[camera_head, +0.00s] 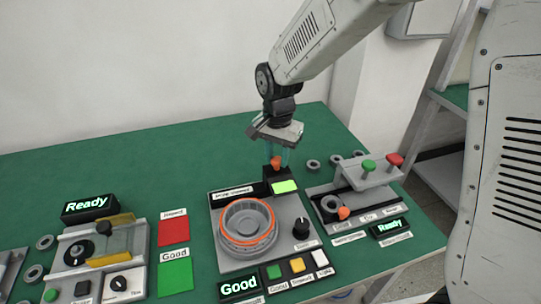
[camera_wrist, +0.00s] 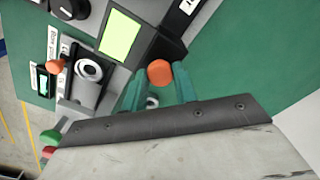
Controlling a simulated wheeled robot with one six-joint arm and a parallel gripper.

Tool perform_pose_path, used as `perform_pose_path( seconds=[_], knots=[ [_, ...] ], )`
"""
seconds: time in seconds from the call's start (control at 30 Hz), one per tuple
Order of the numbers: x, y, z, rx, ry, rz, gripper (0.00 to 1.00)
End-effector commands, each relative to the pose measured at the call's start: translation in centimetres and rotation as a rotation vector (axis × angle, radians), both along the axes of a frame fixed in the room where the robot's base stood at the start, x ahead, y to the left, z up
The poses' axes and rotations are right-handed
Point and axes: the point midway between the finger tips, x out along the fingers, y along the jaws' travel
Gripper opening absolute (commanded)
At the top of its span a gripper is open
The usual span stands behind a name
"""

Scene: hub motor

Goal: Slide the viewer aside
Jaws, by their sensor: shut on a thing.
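The viewer (camera_head: 270,185) is a black housing with a lit yellow-green screen and an orange knob (camera_head: 276,161). It stands at the back right of the grey middle station (camera_head: 224,258). My gripper (camera_head: 278,157) points down from above, its teal fingers closed around the knob. In the wrist view the viewer housing (camera_wrist: 166,46) and the orange knob (camera_wrist: 160,73) show between the fingers (camera_wrist: 158,84). A grey ring-shaped hub with an orange band (camera_head: 247,240) sits on the station in front of the viewer, uncovered from above. The fingers partly hide the knob.
The right station (camera_head: 360,207) with green and red knobs stands close to the viewer; loose grey rings (camera_head: 313,164) lie behind it. The left station (camera_head: 92,262) and red and green pads (camera_head: 173,232) are left. The green table (camera_head: 150,165) is clear behind.

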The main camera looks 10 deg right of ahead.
Motion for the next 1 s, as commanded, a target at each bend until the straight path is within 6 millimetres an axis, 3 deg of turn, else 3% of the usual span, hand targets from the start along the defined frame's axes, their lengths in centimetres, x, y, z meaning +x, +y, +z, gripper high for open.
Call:
perform_pose_path(
  seconds=[0.27, 0.3, 0.37, 0.73, 1.0],
  knots=[
    [0.2, -0.6, 0.1, -0.003, -0.004, -0.002, 0.0],
    [0.2, -0.6, 0.1, -0.004, -0.003, -0.003, 0.34],
    [0.2, -0.6, 0.1, -0.004, -0.003, -0.003, 0.5],
    [0.1, -0.2, 0.7, -0.002, -0.003, 0.001, 0.5],
    [0.2, -0.3, 5.1, -0.002, -0.006, 0.0, 0.5]
  ],
)
